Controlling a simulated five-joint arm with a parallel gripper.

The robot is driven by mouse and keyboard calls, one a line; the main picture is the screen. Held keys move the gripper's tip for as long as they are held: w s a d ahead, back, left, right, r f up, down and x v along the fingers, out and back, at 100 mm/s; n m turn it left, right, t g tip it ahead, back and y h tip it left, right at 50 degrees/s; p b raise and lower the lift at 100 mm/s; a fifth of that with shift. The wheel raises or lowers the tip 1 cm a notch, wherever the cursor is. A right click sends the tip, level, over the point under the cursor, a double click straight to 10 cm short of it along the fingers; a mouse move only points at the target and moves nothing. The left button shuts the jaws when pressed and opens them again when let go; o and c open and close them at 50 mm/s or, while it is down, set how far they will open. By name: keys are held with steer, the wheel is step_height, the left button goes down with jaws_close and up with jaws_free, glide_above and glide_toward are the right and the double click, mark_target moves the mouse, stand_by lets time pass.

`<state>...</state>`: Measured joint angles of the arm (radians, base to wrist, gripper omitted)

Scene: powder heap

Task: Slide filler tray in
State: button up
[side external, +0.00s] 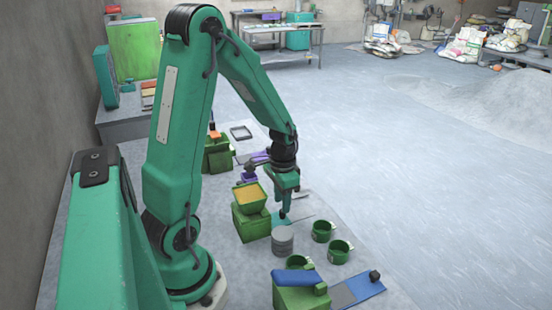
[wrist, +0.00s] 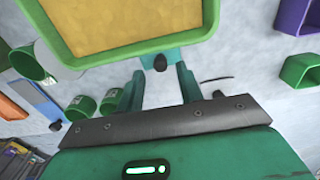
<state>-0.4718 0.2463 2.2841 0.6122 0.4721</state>
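The filler is a green block with a hopper (side external: 250,197) of yellow powder, which fills the top of the wrist view (wrist: 125,22). I take the teal tray (side external: 278,225) at its foot as the filler tray. Its dark knob (wrist: 160,63) sticks out below the hopper in the wrist view; most of the tray is hidden under the hopper. My gripper (side external: 284,213) points down at this tray. In the wrist view its two teal fingers (wrist: 161,72) are spread, with the knob between or just beyond their tips. I cannot tell whether they touch it.
A grey cylinder (side external: 282,241) stands close in front of the filler. Two green cups (side external: 323,231) (side external: 340,250) stand to the right. A blue slide (side external: 370,286) with a black knob lies in front, by a green box (side external: 300,296). Purple parts (side external: 250,171) lie behind.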

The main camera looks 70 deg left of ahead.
steer(key=shift+r, duration=2.1)
steer(key=shift+d+r, duration=0.3)
steer(key=shift+r, duration=0.1)
steer(key=s+d+r+t, duration=0.2)
steer(key=s+d+r, duration=0.1)
steer(key=d+r, duration=0.4)
steer(key=s+d+r+t, duration=0.3)
steer(key=s+d+r, duration=0.1)
steer(key=d+r, duration=0.3)
steer(key=shift+d+r+t, duration=0.2)
steer(key=shift+r+t, duration=0.1)
steer(key=shift+r, duration=0.15)
